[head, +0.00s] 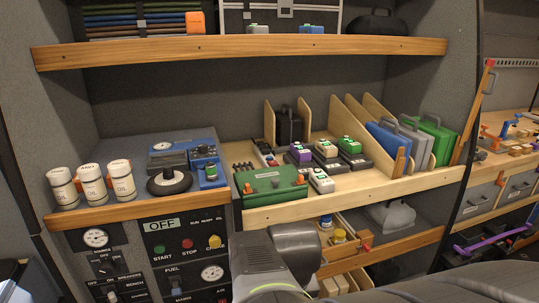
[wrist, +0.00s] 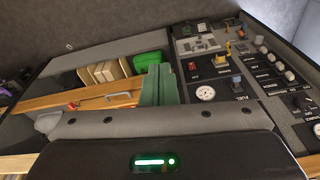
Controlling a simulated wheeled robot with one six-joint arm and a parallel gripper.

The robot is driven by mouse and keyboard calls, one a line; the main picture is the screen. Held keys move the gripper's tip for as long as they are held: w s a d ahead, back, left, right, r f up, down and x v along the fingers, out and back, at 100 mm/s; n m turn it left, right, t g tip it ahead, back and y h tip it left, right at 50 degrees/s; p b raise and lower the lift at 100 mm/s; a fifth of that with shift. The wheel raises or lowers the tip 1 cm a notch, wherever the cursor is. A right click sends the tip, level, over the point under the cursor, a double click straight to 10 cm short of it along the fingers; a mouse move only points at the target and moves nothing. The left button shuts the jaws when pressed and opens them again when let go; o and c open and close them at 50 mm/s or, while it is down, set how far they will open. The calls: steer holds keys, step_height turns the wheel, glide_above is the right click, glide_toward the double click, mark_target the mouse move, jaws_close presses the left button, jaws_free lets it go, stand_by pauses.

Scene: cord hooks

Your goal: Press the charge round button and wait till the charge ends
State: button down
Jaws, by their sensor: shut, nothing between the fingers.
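The charge button (head: 214,242) is a yellow round cap at the upper right of the dark control panel, beside a red STOP button (head: 187,244) and a green START button (head: 158,251). The panel display (head: 163,226) reads OFF. My gripper (wrist: 159,68) shows in the wrist view as two grey-green fingers shut together, with nothing between them. They are left of the control panel in that view and apart from its buttons. In the head view my grey arm is right of the panel; the fingertips cannot be made out there.
A wooden shelf edge (head: 140,213) runs above the panel. A green case (head: 270,184) and several small chargers stand on the shelf over my arm. White oil cans (head: 92,184) stand at left. An open drawer with jars lies right of my arm.

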steer(key=w+d+r+m+t+h+b, duration=0.1)
steer(key=w+d+r, duration=0.4)
steer(key=w+d, duration=0.7)
steer(key=w+d+r+t+h+b, duration=0.1)
steer(key=w+d+r+t+h, duration=0.2)
steer(key=w+d, duration=0.9)
steer(key=w+r+h, duration=0.2)
steer(key=w+h, duration=0.1)
steer(key=w, duration=0.5)
steer(key=shift+d+r+m+t, duration=0.2)
steer(key=shift+r+m+t, duration=0.15)
steer(key=shift+m+t, duration=0.05)
